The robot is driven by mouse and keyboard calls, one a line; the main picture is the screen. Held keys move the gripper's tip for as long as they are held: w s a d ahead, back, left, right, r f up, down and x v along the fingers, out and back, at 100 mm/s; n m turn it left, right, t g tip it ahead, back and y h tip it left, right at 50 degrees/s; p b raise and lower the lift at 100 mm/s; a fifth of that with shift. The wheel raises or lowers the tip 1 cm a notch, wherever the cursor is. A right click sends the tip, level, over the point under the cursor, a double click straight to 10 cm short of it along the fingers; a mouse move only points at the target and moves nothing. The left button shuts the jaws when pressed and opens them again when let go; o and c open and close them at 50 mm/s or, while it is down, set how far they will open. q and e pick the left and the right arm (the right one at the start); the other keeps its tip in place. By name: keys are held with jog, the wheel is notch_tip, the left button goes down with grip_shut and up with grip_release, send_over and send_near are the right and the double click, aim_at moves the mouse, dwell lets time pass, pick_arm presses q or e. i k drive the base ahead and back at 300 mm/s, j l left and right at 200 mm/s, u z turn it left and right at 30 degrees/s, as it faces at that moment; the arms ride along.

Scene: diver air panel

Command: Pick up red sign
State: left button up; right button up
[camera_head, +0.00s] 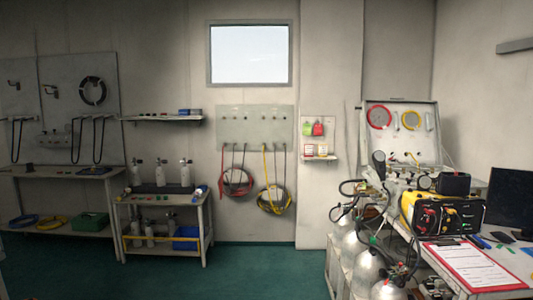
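A small red tag or sign (318,129) hangs on the narrow pale wall board (330,121), beside a yellow-green one (307,128). It is too small to read. A red clipboard with a white printed sheet (472,265) lies flat on the front edge of the workbench at the right. I cannot tell for certain which of these is the red sign. Neither of my grippers shows in the head view.
The workbench (515,262) at right holds a yellow-black air panel (442,214), an open case (401,132) and a monitor (512,202). Gas cylinders (369,272) stand before it. A cart (162,204) and shelf table (62,172) stand left. Green floor (260,268) is clear mid-room.

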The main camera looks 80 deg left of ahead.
aim_at(309, 149)
jog(key=u, duration=2.25)
jog(key=i, duration=1.5)
jog(key=i+u, duration=0.1)
jog(key=i, duration=1.45)
jog(key=i+u, duration=0.1)
jog(key=i, duration=1.4)
